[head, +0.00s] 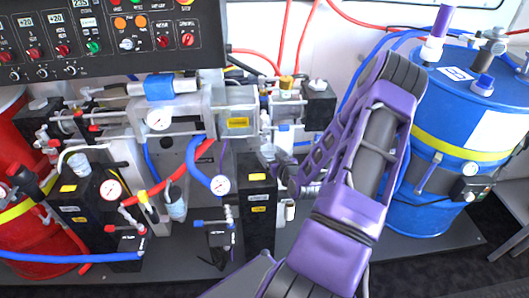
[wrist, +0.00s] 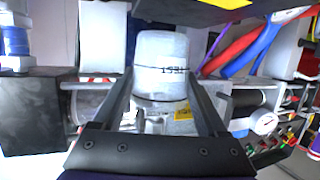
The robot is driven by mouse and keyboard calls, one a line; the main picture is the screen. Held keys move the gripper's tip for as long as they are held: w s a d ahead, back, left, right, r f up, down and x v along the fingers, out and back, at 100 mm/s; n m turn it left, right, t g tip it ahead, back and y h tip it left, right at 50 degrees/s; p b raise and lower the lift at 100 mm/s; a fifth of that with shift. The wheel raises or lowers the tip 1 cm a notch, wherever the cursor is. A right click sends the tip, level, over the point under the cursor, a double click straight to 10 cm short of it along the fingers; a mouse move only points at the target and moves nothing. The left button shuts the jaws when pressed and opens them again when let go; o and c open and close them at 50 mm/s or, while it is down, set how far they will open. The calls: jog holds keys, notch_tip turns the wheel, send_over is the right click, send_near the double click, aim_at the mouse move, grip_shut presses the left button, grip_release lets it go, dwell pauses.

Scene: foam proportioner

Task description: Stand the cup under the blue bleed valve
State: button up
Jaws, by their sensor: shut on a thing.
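A pale translucent cup (wrist: 162,62) with dark printed marks sits between the two dark fingers of my gripper (wrist: 161,92) in the wrist view. The fingers are shut on its sides. In the head view my gripper (head: 285,178) is just right of a tall black block, and I cannot make out the held cup there. A small valve with a blue handle (head: 198,222), which looks like the blue bleed valve, is on the left side of that block, below a round gauge. My gripper is right of and above it.
The black block (head: 258,212) stands between my gripper and the blue handle. Left are a red-handled valve (head: 108,228), a grey cup-like vessel (head: 175,204) and another black block (head: 98,210). A blue drum (head: 440,215) stands right. Hoses cross the middle.

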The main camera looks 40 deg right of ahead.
aim_at(266, 147)
jog(key=w, duration=0.2)
jog(key=w+d, duration=0.1)
jog(key=w, duration=0.1)
jog(key=shift+w+d+f, duration=0.1)
jog(key=shift+w, duration=0.3)
jog(key=shift+f, duration=1.65)
jog(key=shift+f+b, duration=0.2)
jog(key=shift+b, duration=0.2)
jog(key=o, duration=1.2)
jog(key=shift+o, duration=0.2)
